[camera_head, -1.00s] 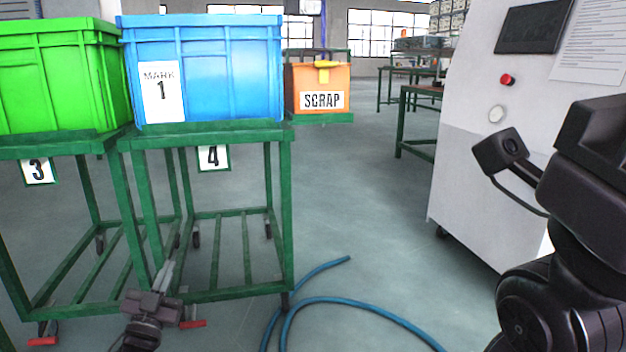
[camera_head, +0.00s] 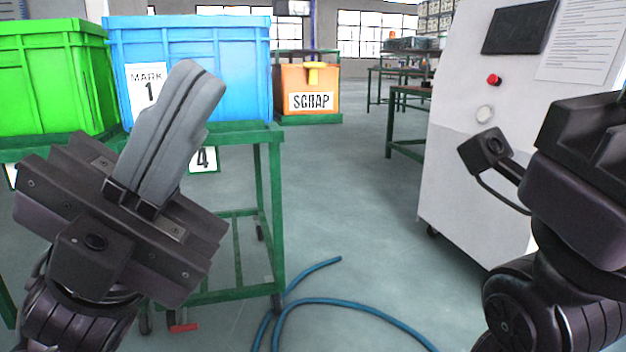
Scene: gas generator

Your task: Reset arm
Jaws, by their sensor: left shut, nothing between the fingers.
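My left gripper (camera_head: 190,95) is raised large at the left of the head view. Its grey fingers are together with nothing between them, and point up and slightly right. It covers part of the blue crate and the green cart behind it. My right arm (camera_head: 570,220) stands at the right edge, bent, with a small camera-like block on a bracket. The right gripper's fingers do not show.
A blue crate (camera_head: 235,75) marked 1 and a green crate (camera_head: 50,85) sit on green carts (camera_head: 277,210). An orange SCRAP bin (camera_head: 310,78) stands behind. A white machine cabinet (camera_head: 460,190) is at right. A blue hose (camera_head: 350,304) lies on the floor.

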